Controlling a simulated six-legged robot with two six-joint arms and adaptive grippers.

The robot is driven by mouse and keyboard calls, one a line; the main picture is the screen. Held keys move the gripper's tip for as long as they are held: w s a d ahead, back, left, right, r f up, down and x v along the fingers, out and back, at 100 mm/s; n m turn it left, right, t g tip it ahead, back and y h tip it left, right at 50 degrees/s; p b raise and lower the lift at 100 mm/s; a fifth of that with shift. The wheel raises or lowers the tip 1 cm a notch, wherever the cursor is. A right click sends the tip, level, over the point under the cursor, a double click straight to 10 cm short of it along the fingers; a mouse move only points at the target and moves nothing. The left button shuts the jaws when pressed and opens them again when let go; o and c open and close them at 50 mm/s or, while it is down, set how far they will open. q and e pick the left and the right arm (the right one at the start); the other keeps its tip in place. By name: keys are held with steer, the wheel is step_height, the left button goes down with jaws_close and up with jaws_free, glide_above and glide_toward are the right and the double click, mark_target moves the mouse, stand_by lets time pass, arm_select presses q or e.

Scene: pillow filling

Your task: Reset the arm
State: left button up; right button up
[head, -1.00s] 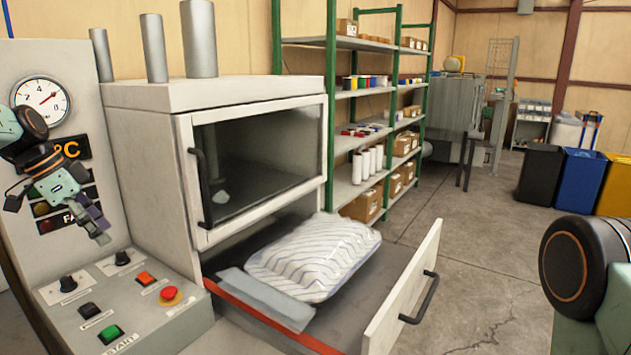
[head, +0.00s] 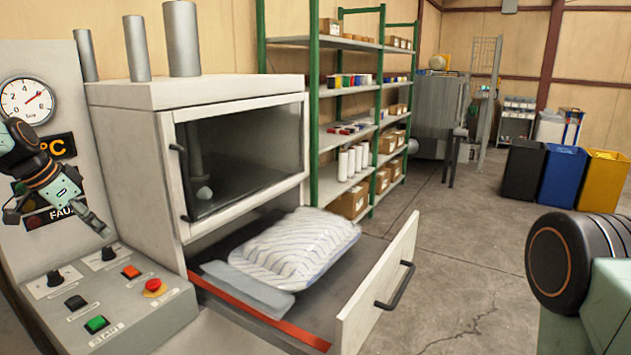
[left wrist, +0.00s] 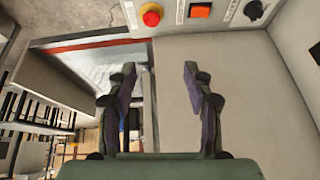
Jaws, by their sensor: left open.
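My left gripper (head: 88,214) hangs at the left of the head view, in front of the machine's gauge panel (head: 20,165) and above its button console (head: 135,305). In the left wrist view its two fingers (left wrist: 160,78) stand apart with nothing between them. A striped white pillow (head: 295,248) lies in the pulled-out drawer (head: 372,290), on top of a grey-blue flat piece (head: 248,288). My gripper is well apart from the pillow. Part of my right arm shows at the right edge; its gripper is out of view.
The machine's glazed upper door (head: 245,155) is closed. The console has a red knob (head: 154,287), an orange button (head: 131,271) and a green button (head: 97,324). A green-framed shelf (head: 330,130) and several bins (head: 563,177) stand behind.

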arm_select(q)
steer(key=w+d+f+n+t+y+b, duration=0.15)
steer(key=d+f+n, duration=0.35)
steer(key=d+f, duration=0.6)
steer(key=s+d+f+n+b, duration=0.15)
steer(key=s+d+f, duration=0.3)
steer(key=f, duration=0.45)
steer(key=s+d+f+n+b, duration=0.1)
steer(key=s+d+f+n, duration=0.1)
steer(key=s+d+f, duration=0.5)
steer(key=s+d+f+g+b, duration=0.2)
steer(key=s+f, duration=0.4)
steer(key=s, duration=0.5)
steer(key=s+d+f+m+g+b, duration=0.1)
steer(key=s+f, duration=0.4)
steer(key=s, duration=0.6)
steer(key=s+d+f+g+b, duration=0.3)
steer(key=s+f, duration=0.3)
steer(key=s, duration=0.6)
steer(key=shift+f+m+g, duration=0.35)
